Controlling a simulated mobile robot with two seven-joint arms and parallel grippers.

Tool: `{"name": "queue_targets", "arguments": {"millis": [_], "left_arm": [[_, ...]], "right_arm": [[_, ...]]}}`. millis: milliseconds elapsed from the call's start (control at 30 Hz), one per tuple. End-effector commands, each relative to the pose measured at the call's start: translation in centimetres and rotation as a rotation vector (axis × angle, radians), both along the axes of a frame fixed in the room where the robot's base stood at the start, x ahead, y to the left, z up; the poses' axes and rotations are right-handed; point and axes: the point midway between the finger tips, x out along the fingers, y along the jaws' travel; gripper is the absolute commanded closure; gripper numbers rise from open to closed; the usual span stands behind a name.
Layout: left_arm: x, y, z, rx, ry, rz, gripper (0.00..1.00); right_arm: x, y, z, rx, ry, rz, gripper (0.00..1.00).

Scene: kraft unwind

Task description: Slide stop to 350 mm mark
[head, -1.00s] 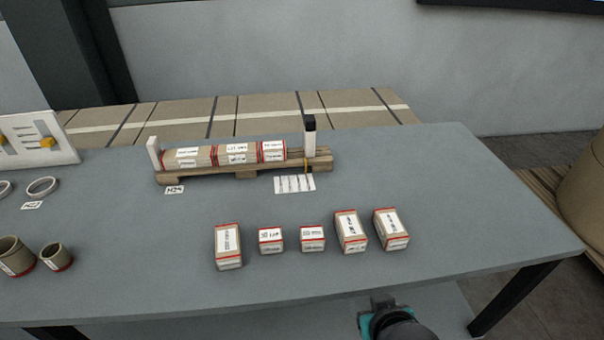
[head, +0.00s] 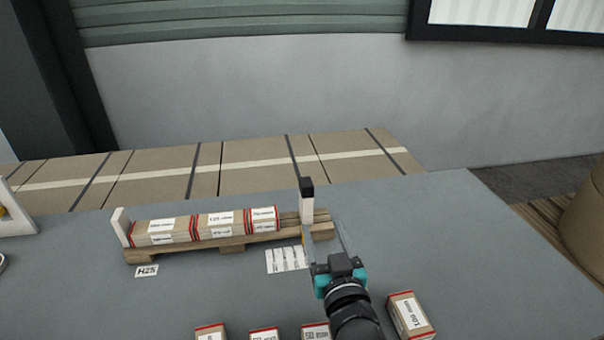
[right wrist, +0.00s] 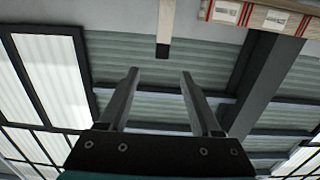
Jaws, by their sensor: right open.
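The stop is a white upright post with a black top (head: 306,203), standing near the right end of the wooden rail (head: 235,247). A small yellow part shows at its foot. My right gripper (head: 323,233) is open and empty, with its fingers pointing at the post from the front right. In the right wrist view the post (right wrist: 166,22) shows beyond the open fingertips (right wrist: 160,72), apart from them. A white card with several printed columns (head: 287,259) lies in front of the rail; its print is too small to read. My left gripper is not in view.
Three labelled cartons (head: 220,225) lie along the rail, against a white end plate (head: 121,227) at the left. The rail is bare between them and the stop. Several small boxes (head: 409,315) stand at the table's front. The table (head: 460,260) is clear to the right.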

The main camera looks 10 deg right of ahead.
Motion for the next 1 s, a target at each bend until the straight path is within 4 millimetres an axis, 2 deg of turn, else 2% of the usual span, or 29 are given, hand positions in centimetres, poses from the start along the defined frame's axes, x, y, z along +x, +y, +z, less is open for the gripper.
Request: {"name": "queue_targets", "arguments": {"millis": [167, 400, 1000], "left_arm": [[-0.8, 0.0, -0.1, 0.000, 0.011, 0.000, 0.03], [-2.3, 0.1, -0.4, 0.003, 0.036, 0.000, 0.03], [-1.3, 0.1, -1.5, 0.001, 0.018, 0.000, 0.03]], "right_arm": [[0.7, 0.4, 0.4, -0.001, -0.026, 0.014, 0.35], [3.6, 0.4, 0.5, -0.003, -0.027, 0.014, 0.35], [12.5, 0.3, 0.3, -0.001, -0.024, 0.012, 0.35]]}}
